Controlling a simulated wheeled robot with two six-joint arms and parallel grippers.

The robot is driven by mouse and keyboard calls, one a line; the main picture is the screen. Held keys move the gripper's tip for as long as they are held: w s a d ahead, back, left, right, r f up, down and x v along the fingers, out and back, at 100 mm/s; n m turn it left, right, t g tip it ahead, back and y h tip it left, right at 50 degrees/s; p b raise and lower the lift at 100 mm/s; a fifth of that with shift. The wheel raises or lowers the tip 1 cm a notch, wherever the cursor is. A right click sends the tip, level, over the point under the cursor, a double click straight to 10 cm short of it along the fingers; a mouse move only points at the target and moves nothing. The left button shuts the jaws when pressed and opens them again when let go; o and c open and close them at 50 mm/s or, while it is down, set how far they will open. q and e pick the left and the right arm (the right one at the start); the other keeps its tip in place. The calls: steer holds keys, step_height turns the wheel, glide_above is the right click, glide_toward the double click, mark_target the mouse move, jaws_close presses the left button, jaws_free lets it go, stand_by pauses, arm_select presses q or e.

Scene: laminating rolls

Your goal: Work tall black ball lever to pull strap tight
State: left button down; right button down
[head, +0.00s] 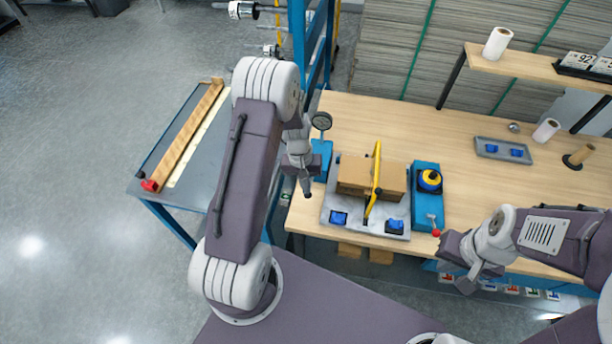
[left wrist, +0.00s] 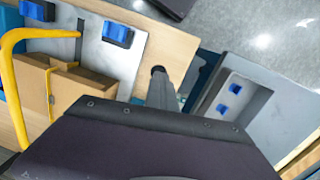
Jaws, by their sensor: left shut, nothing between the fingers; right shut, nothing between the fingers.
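A cardboard box (head: 360,172) sits on a grey metal plate (head: 345,226) on the bench, with a yellow strap (head: 376,170) over it. The box also shows in the left wrist view (left wrist: 35,85). My left gripper (head: 307,190) is shut and empty, pointing down beside the plate's left side. My right gripper (head: 468,284) is shut and empty near the bench's front edge.
A blue unit (head: 427,203) with a yellow-black knob and a red-ball lever (head: 436,232) stands right of the plate. Blue clips (head: 339,217) sit on the plate's front. A grey tray (head: 503,150) lies further right. A side table (head: 187,130) stands left.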

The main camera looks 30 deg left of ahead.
arm_select(q)
steer(key=shift+f+b, duration=0.35)
steer(key=shift+f, duration=0.45)
steer(key=shift+s+f, duration=0.25)
arm_select(e)
steer(key=shift+f, duration=0.8)
arm_select(q)
steer(key=shift+s+d+f, duration=0.1)
steer(key=shift+s+d, duration=0.05)
